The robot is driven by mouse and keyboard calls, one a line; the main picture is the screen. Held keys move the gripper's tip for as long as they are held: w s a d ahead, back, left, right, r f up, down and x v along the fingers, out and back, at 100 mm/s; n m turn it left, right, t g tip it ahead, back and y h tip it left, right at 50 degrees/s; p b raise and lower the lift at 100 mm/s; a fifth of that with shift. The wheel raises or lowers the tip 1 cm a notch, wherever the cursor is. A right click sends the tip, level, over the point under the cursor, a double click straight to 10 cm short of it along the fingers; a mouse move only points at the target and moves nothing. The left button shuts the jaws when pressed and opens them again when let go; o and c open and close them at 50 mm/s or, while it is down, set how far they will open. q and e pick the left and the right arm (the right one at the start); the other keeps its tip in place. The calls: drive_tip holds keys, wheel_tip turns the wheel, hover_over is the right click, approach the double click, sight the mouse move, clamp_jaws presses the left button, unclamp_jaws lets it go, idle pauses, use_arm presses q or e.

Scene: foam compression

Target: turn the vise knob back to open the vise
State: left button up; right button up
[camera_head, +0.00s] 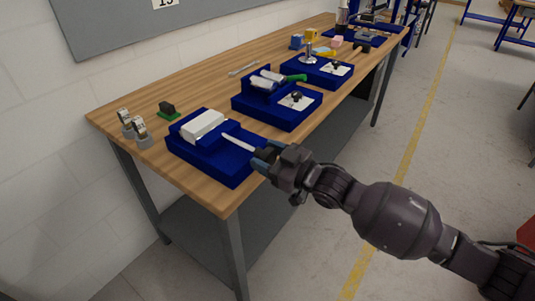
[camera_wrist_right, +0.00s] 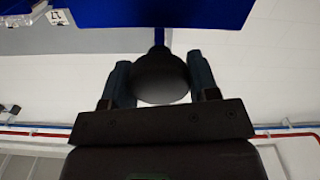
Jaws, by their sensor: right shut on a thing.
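The vise is a blue block (camera_head: 222,160) at the near end of the wooden bench, with a white foam piece (camera_head: 203,125) near its back. A light screw rod (camera_head: 240,143) runs from it towards the bench's front edge. My right gripper (camera_head: 265,156) is at the outer end of the rod. In the right wrist view its two fingers (camera_wrist_right: 160,80) are on either side of a dark round knob (camera_wrist_right: 161,75), shut on it. Beyond the knob, the blue vise body (camera_wrist_right: 190,10) shows at the top. My left gripper is not in view.
Other blue fixtures (camera_head: 277,112) stand farther along the wooden bench (camera_head: 110,117). Small grey-and-white items (camera_head: 139,132) and a green-based block (camera_head: 168,111) lie left of the vise. A wrench (camera_head: 243,68) lies at the back. Open floor lies right of the bench.

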drive_tip(key=n+p, duration=0.1)
drive_tip(key=n, duration=0.2)
drive_tip(key=shift+n, duration=0.3)
drive_tip(key=shift+n+p, duration=0.5)
drive_tip(key=shift+n, duration=0.5)
drive_tip(key=shift+n+p, duration=0.35)
drive_tip(key=shift+n, duration=0.85)
drive_tip(key=shift+s+f+n+p, duration=0.1)
drive_tip(key=shift+n+p, duration=0.2)
drive_tip(key=shift+n, duration=0.9)
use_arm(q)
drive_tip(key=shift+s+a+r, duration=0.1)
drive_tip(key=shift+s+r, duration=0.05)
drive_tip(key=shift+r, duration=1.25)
use_arm(e)
drive_tip(key=shift+n, duration=0.6)
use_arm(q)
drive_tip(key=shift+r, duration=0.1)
use_arm(e)
drive_tip(key=o, duration=0.9)
